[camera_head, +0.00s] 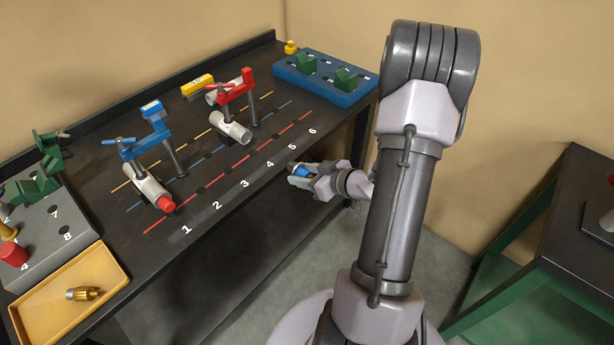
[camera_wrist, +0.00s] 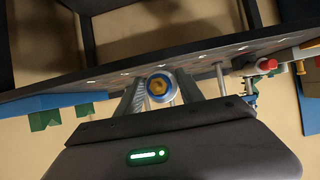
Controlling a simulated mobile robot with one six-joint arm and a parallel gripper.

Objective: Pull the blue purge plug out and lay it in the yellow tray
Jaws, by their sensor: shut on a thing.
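My gripper (camera_head: 303,176) is shut on the blue purge plug (camera_head: 299,171), clear of the bench's front edge, near the numbers 5 and 4. In the wrist view the plug (camera_wrist: 158,87) sits between the two fingers, showing a round end with a blue and pale ring and a gold middle. The yellow tray (camera_head: 108,258) is at the bench's near left end, far to the left of my gripper. A brass fitting (camera_head: 84,293) lies in the tray.
Blue (camera_head: 147,132) and red (camera_head: 234,92) clamps hold white pipes on the bench; the nearer pipe has a red plug (camera_head: 166,204). A grey block (camera_head: 60,235) with a red-topped piece (camera_head: 12,254) adjoins the tray. A blue rack (camera_head: 325,78) stands at the far end.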

